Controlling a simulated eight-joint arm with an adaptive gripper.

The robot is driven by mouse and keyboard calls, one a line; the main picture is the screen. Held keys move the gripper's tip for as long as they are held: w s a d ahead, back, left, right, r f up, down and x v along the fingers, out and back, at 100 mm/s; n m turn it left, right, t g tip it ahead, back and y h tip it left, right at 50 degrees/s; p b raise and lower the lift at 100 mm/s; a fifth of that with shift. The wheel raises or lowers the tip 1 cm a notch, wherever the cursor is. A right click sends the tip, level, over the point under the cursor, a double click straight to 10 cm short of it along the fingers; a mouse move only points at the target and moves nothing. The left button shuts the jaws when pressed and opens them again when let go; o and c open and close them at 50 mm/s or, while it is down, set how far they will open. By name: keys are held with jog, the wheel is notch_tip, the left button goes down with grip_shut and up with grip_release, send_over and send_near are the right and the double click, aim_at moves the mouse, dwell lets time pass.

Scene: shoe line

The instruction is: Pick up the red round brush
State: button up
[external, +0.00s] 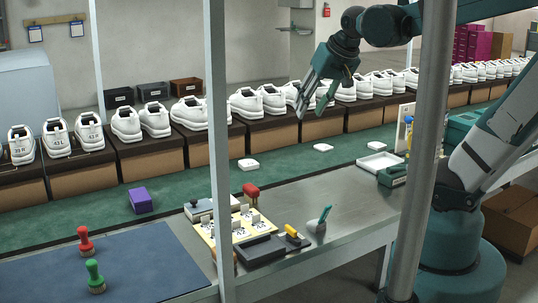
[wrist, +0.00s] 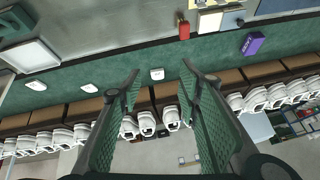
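A red round brush (external: 85,241) with a knobbed handle and round base stands upright on the blue mat (external: 150,258) at the left front. A similar green one (external: 95,276) stands just in front of it. Another red piece (external: 251,191), blocky with a brownish lower part, is at the table's back edge; it also shows at the top of the wrist view (wrist: 184,30). My gripper (external: 311,112) is open and empty, raised in front of the shoe row, far to the right of the blue mat. In the wrist view my gripper (wrist: 161,70) has spread fingers with nothing between them. The round brush is not visible there.
White shoes (external: 130,121) on brown boxes line the green belt (external: 185,177). A purple box (external: 140,200) and white blocks (external: 248,164) lie on the belt. A card holder (external: 238,228), a dark tray (external: 263,250) and small tools occupy the metal table (external: 350,205). A grey post (external: 219,130) crosses the view.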

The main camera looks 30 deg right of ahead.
jog(key=w+a+m+g+p, duration=0.15)
jog(key=w+a, duration=0.35)
jog(key=a, duration=0.6)
jog(key=w+a+m+g+y+p, duration=0.1)
jog(key=w+a+m, duration=0.2)
jog(key=w+a, duration=0.5)
jog(key=w+a+m+g+p, duration=0.1)
jog(key=w+a+m+p, duration=0.15)
jog(key=a, duration=1.05)
jog(key=m+g+p, duration=0.3)
jog(key=m, duration=0.4)
send_near(85, 240)
jog(key=shift+w+a+r, duration=0.15)
jog(key=shift+w+a, duration=0.1)
jog(key=shift+w, duration=0.4)
jog(key=shift+a+f, duration=0.15)
jog(key=shift+f, duration=1.1)
